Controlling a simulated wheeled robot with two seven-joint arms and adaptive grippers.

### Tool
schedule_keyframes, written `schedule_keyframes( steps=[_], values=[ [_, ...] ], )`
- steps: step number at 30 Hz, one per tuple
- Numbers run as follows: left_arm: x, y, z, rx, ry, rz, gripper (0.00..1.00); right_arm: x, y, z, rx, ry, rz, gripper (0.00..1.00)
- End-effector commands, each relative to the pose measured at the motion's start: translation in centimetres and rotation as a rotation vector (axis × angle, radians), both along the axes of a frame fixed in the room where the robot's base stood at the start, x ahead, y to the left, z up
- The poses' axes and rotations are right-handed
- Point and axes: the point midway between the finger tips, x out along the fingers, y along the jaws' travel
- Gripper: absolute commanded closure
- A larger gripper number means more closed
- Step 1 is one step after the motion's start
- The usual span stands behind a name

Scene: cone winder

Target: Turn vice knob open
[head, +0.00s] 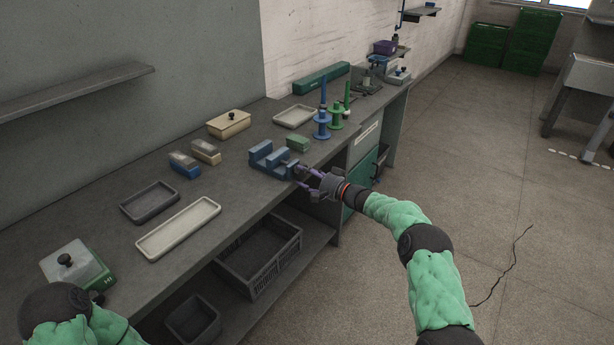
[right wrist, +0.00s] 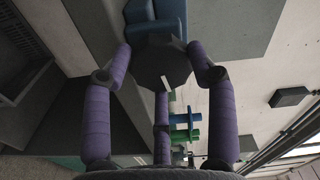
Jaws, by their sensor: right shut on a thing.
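The blue vice (head: 268,160) stands at the front edge of the grey workbench, its jaws apart with a gap between them. Its dark round knob (right wrist: 160,66) faces me in the right wrist view, with the blue vice body (right wrist: 156,18) behind it. My right gripper (head: 304,174) is at the knob end of the vice. Its purple fingers (right wrist: 160,75) are closed around the knob from both sides, with a third finger below it. In the head view the fingers largely hide the knob. My left arm shows at the lower left, but its gripper does not show.
A green block (head: 298,144) sits right behind the vice. Blue (head: 321,126) and green (head: 336,118) spools stand to its right. A cream tray (head: 178,228) and a dark tray (head: 149,202) lie to the left. A crate (head: 258,262) sits on the lower shelf.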

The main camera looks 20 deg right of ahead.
Motion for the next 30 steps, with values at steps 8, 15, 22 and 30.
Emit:
schedule_keyframes(
  steps=[8,15,22,30],
  values=[
    [0.0,0.0,0.0,0.000,0.000,0.000,0.68,-0.2,0.8,-0.5,-0.205,-0.159,0.018,0.75],
    [0.0,0.0,0.0,0.000,0.000,0.000,0.68,-0.2,0.9,-1.0,-0.384,-0.295,0.021,0.75],
    [0.0,0.0,0.0,0.000,0.000,0.000,0.68,-0.1,0.8,-1.3,-0.550,-0.425,0.021,0.75],
    [0.0,0.0,0.0,0.000,0.000,0.000,0.68,-0.1,0.7,-1.6,-0.717,-0.551,0.021,0.75]
  ],
)
